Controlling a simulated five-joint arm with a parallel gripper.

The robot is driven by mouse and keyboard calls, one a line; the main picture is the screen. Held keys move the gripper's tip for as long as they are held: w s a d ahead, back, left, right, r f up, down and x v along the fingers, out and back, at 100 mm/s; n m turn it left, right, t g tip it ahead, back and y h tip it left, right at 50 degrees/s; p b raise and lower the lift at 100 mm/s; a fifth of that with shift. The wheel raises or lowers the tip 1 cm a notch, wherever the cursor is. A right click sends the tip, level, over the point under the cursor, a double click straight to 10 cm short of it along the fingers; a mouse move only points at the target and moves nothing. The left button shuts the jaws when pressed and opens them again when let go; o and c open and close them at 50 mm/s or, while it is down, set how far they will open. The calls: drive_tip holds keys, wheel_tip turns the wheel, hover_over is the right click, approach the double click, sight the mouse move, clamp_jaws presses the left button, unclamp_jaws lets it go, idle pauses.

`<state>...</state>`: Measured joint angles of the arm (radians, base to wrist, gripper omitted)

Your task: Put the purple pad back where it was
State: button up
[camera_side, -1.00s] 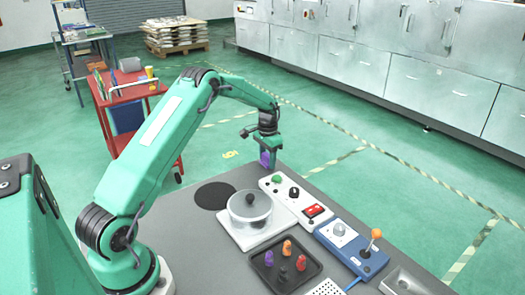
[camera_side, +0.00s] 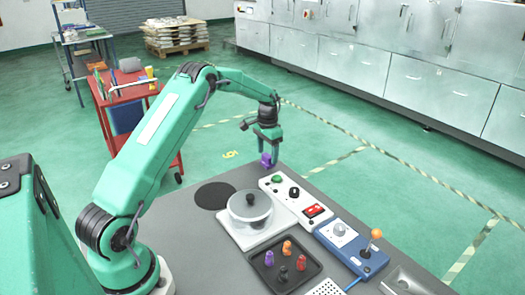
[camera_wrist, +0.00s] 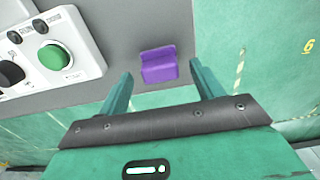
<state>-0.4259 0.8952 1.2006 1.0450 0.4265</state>
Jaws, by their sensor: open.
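The purple pad (camera_side: 265,160) rests on the grey table near its far edge, beside the white panel with the green button. In the wrist view the pad (camera_wrist: 158,66) looks like a small stepped block, lying on the grey surface. My gripper (camera_side: 268,149) is just above the pad, pointing down. In the wrist view my gripper (camera_wrist: 162,74) is open, with one finger on each side of the pad and visible gaps between. The pad is not held.
A dark round disc (camera_side: 214,195) lies left of the pot. The table edge is close beyond the pad.

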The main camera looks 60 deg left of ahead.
sight(267, 155)
wheel_tip(267, 155, up, 9)
idle(0.4)
drive_tip(key=shift+r, duration=0.1)
idle(0.4)
drive_tip(key=s+d+r+t, duration=0.3)
drive_tip(key=s+d+r, duration=0.9)
drive_tip(key=d+r, duration=0.3)
drive_tip(key=s+d+f+t, duration=0.1)
drive_tip(key=s+d, duration=0.3)
drive_tip(key=s, duration=0.5)
drive_tip(key=s+d+f+t, duration=0.1)
drive_tip(key=s+d, duration=0.4)
drive_tip(key=s, duration=0.5)
drive_tip(key=shift+s+d+f+t, duration=0.25)
drive_tip(key=shift+s+f+t, duration=0.05)
drive_tip(key=shift+f, duration=0.05)
